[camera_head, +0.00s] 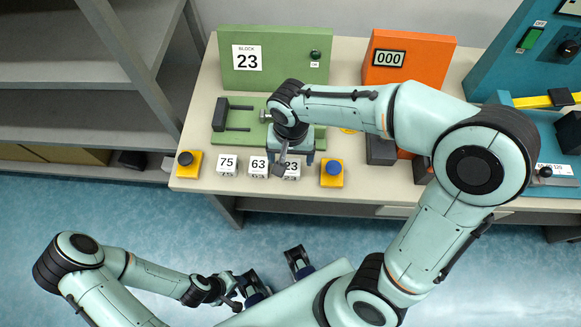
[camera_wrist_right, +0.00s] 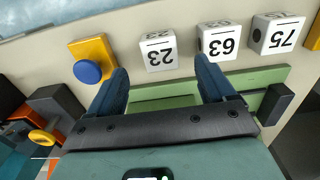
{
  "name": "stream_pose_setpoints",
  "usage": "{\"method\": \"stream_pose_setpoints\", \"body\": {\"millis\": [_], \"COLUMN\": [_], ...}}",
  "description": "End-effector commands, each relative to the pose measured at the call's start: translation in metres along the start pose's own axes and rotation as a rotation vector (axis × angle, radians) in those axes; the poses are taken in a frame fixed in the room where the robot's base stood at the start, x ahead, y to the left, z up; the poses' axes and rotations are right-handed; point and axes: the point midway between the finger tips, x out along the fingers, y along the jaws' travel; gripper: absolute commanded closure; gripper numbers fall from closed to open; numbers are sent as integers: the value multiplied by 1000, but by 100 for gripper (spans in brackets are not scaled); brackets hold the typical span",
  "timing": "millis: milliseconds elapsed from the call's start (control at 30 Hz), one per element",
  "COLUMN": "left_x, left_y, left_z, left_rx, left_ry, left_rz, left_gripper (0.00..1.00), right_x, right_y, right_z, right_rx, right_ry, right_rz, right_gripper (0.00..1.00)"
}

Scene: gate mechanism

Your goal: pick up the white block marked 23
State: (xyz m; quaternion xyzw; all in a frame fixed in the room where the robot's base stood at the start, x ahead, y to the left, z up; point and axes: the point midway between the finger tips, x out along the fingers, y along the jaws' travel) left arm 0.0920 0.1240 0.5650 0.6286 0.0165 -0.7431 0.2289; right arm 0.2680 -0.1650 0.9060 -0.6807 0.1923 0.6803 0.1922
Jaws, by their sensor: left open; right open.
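The white block marked 23 (camera_head: 293,172) stands on the bench's front part, at the right end of a row of white blocks; my right wrist partly hides it in the head view. In the right wrist view the block (camera_wrist_right: 158,52) shows upside down, just beyond and between the fingertips. My right gripper (camera_wrist_right: 162,70) is open and empty, with its blue fingers spread wider than the block. No contact shows. My left gripper (camera_head: 272,268) is open and empty, low in front of the bench, with its palm mostly hidden.
White blocks 63 (camera_head: 258,167) and 75 (camera_head: 227,165) stand left of block 23. A blue button (camera_head: 333,170) is close on its right; a black button (camera_head: 187,160) is far left. A green panel (camera_head: 275,75) reads "BLOCK 23". An orange box (camera_head: 425,58) stands behind right.

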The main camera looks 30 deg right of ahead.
Motion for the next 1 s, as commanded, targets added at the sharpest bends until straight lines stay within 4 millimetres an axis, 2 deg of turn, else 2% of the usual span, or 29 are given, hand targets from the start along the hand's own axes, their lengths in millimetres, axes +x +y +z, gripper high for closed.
{"method": "stream_pose_setpoints", "body": {"millis": [33, 267, 533, 833, 867, 1000], "left_x": [2, 3, 8, 8, 8, 8], "left_y": [-1, -1, -3, -3, -3, -3], "left_z": [0, 0, 0, 0, 0, 0], "left_rx": [0, 0, -1, -1, -1, -1], "left_ry": [0, -1, -2, -2, -2, -2], "left_rz": [0, 0, -1, -1, -1, -1], "left_gripper": [57, 57, 57, 57, 57, 57], "right_x": [8, 24, 62, 67, 67, 67], "right_y": [0, 1, 1, 1, 1, 1], "right_z": [0, 0, -1, -1, -1, -1], "right_rx": [0, 0, -1, -1, -1, -1], "right_ry": [-2, -2, -2, 0, 0, 0], "right_rz": [2, 2, 1, -2, -2, -2], "right_gripper": [17, 17, 17, 17, 24, 69]}}
